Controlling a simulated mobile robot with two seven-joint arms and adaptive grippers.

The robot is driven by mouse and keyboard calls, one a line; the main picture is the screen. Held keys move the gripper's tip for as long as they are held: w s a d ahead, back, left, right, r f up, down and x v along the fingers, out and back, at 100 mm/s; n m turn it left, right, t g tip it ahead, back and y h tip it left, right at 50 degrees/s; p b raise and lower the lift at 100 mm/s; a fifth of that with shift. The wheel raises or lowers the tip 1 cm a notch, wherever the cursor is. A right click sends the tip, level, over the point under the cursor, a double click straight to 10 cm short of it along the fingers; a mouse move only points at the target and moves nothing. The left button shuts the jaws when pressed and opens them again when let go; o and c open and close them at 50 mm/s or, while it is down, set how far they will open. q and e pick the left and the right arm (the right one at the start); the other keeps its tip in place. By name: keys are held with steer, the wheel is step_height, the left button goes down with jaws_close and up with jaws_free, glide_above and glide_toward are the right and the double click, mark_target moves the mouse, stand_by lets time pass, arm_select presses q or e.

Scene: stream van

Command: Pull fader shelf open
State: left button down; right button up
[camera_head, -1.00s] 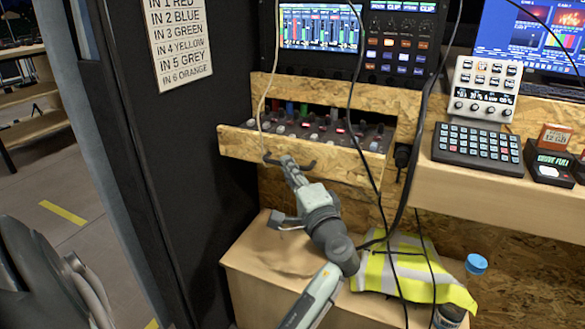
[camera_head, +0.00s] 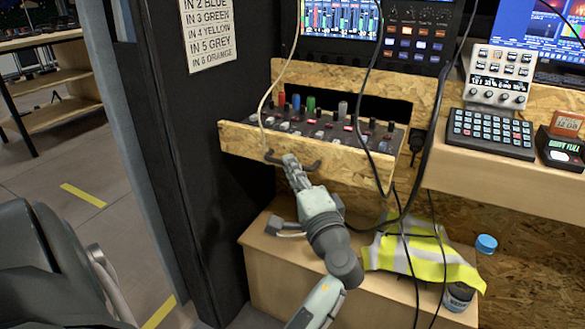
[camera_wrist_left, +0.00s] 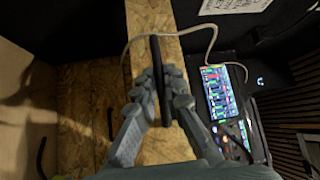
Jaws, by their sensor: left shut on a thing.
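The fader shelf (camera_head: 345,166) is a plywood drawer below the mixer screen. It stands partly out of its slot, with rows of faders and coloured knobs (camera_head: 310,125) showing behind its front. A dark bar handle (camera_head: 316,165) sits on the shelf front. My left gripper (camera_head: 290,160) is shut on this handle, near its middle. In the left wrist view the handle (camera_wrist_left: 155,50) runs between the fingers of the gripper (camera_wrist_left: 160,82), in front of the plywood. My right gripper is not in view.
Black cables (camera_head: 366,110) hang in front of the shelf's right part, and a pale cable (camera_head: 264,110) crosses its left. Below are a wooden box (camera_head: 262,262), a hi-vis vest (camera_head: 425,252) and a blue-capped bottle (camera_head: 459,295). A black wall (camera_head: 200,160) stands left.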

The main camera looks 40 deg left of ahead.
arm_select(q)
steer(key=c, duration=1.6)
jaws_free()
